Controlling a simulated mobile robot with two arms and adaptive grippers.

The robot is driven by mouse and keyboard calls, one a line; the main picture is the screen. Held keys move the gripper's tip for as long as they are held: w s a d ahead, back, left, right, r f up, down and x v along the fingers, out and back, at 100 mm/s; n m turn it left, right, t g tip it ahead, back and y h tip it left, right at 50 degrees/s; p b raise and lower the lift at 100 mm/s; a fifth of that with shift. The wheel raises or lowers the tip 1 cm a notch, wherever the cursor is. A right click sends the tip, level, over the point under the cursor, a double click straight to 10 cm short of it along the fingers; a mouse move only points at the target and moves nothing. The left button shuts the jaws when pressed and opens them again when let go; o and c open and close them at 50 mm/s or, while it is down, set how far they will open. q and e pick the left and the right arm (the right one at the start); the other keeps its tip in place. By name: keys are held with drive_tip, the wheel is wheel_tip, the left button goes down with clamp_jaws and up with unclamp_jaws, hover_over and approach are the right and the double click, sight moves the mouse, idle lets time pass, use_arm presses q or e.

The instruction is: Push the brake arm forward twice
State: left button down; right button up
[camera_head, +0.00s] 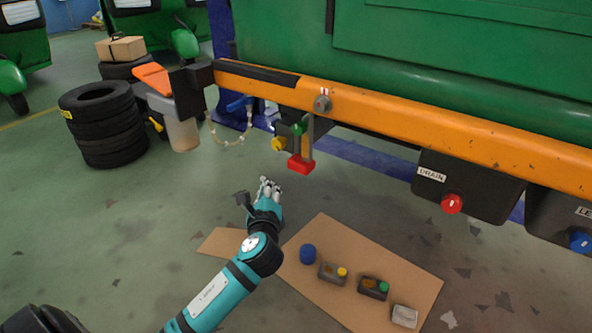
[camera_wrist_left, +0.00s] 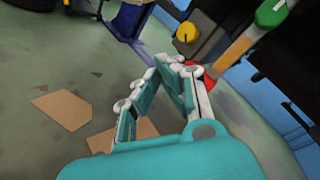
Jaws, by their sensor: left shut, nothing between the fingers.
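The brake arm (camera_head: 308,138) hangs from a pivot under the orange beam (camera_head: 400,115) of the lifted green rickshaw. It has a red pedal block (camera_head: 301,163) at its lower end. A yellow knob (camera_head: 278,143) and a green part (camera_head: 298,128) sit beside it. My left gripper (camera_head: 270,184) is shut and empty, below and left of the red block, apart from it in the head view. In the left wrist view, the brake arm (camera_wrist_left: 232,54) slants behind the fingertips (camera_wrist_left: 178,66), which partly hide the red block (camera_wrist_left: 209,80). My right gripper is not in view.
A brown mat (camera_head: 335,235) on the floor holds several small parts. Stacked tyres (camera_head: 103,125) stand at the left. A blue hose handle (camera_head: 240,104) and dark boxes with a red knob (camera_head: 451,204) and a blue knob (camera_head: 581,241) hang under the beam.

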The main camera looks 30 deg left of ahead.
sight(298, 166)
use_arm(q)
drive_tip(key=w+b, duration=0.2)
drive_tip(key=w, duration=0.6)
drive_tip(key=shift+d, duration=0.3)
drive_tip(key=shift+f, duration=0.1)
idle(1.0)
drive_tip(key=shift+w, duration=0.35)
drive_tip(key=shift+w+d, duration=0.15)
drive_tip(key=shift+w, duration=1.1)
drive_tip(key=shift+w+d, duration=0.1)
drive_tip(key=shift+w, duration=1.15)
idle(2.4)
